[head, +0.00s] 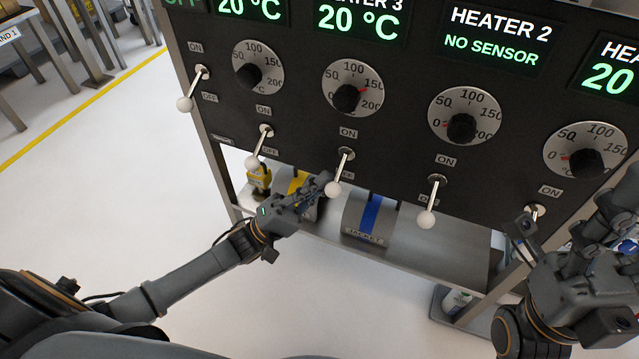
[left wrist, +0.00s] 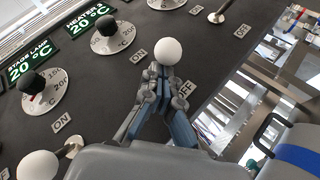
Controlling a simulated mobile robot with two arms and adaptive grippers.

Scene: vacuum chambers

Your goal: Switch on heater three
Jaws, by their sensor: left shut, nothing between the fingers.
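My left gripper (head: 322,184) is shut and empty, close beside the ball. In the left wrist view, the ball (left wrist: 168,51) is just beyond the shut fingertips (left wrist: 163,76); contact cannot be told. My right gripper (head: 612,225) is at the lower right, in front of the panel; its fingers are unclear.
Neighbouring toggles stand close by: one to the left (head: 254,161) and the heater 2 toggle (head: 427,218) to the right. The heater 2 display (head: 497,38) reads NO SENSOR. Below the panel, a shelf holds a metal cylinder with a blue band (head: 369,215).

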